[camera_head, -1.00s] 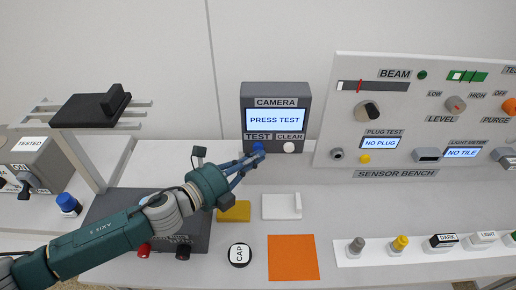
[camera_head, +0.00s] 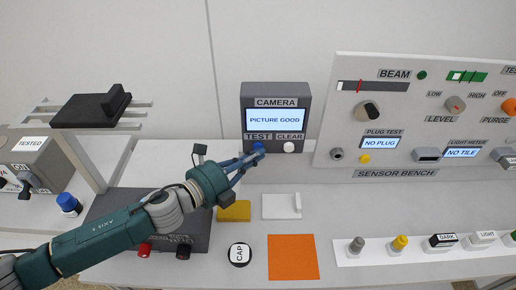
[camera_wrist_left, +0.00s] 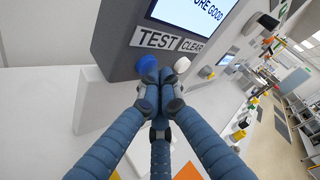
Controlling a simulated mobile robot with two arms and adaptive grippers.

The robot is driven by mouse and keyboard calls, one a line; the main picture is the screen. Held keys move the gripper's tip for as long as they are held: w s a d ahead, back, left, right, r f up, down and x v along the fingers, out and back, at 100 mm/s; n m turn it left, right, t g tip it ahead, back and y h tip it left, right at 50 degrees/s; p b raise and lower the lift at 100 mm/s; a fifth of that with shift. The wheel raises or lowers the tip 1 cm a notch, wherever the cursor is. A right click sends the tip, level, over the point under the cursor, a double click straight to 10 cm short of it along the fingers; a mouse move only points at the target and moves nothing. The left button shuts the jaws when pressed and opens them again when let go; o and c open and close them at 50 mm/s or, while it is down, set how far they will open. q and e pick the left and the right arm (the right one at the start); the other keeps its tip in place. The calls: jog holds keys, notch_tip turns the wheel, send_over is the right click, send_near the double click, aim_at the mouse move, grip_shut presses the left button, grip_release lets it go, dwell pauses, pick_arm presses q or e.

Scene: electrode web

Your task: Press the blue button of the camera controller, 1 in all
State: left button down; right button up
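The camera controller (camera_head: 275,100) is a dark grey box at the back of the bench, and its screen (camera_head: 275,120) reads PICTURE GOOD. Its blue button (camera_head: 258,147) sits under the TEST label, and a white button (camera_head: 289,147) sits under CLEAR. My left gripper (camera_head: 258,154) is at the blue button with its fingertips together and nothing held. In the left wrist view the closed fingertips (camera_wrist_left: 153,85) are just beside the blue button (camera_wrist_left: 146,65); I cannot tell whether they touch it. My right gripper is not in view.
The sensor bench panel (camera_head: 430,165) stands to the right. A yellow block (camera_head: 234,212), a white tile (camera_head: 281,213), a round CAP piece (camera_head: 240,255) and an orange square (camera_head: 293,258) lie in front. A stand with a black block (camera_head: 95,108) is at left.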

pick_arm(q)
jog(key=shift+s, duration=0.75)
jog(key=s, duration=0.5)
dwell(0.9)
